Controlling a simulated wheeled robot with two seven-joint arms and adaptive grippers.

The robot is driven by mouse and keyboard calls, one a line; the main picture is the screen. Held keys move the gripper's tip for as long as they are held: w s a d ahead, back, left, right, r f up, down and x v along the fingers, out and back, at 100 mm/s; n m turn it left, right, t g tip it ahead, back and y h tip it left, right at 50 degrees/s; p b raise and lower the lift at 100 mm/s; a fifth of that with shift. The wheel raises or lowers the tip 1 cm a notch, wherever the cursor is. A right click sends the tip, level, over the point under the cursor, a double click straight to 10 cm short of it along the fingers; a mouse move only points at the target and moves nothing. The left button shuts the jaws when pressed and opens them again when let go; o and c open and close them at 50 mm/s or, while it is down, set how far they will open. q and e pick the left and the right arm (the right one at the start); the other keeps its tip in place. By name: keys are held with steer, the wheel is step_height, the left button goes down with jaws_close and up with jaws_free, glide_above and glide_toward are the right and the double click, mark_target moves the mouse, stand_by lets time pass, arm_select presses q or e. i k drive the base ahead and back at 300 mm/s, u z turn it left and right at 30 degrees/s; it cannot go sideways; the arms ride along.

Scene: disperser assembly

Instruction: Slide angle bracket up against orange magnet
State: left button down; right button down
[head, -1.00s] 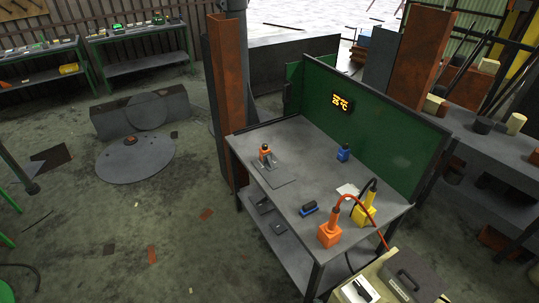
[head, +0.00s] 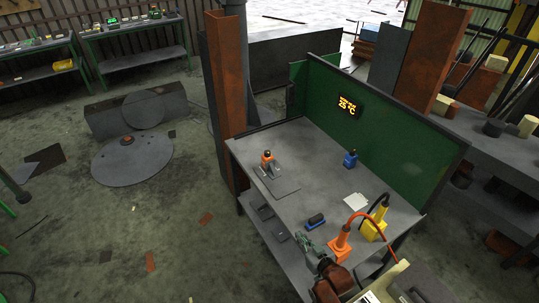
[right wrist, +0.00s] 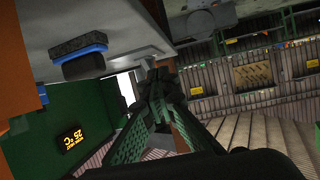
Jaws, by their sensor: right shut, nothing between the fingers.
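The small orange magnet (head: 267,158) stands on the workbench (head: 310,160) near its left end, with a dark top. The grey angle bracket (head: 273,173) appears to be just in front of it, on or beside a flat grey plate (head: 285,187). I cannot tell whether bracket and magnet touch. My right gripper (head: 306,242) is at the bench's front edge, near the blue brush and well away from the bracket. Its fingers are shut and empty; they also show in the right wrist view (right wrist: 165,88). My left gripper is not in view.
A blue-and-black brush (head: 316,220) lies near my right gripper. An orange block (head: 340,246) with a cable and a yellow block (head: 373,227) stand at the bench's right end. A blue item (head: 350,159) stands near the green back panel (head: 390,130). The middle of the bench is clear.

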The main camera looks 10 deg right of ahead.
mark_target(271, 170)
steer(key=i, duration=1.1)
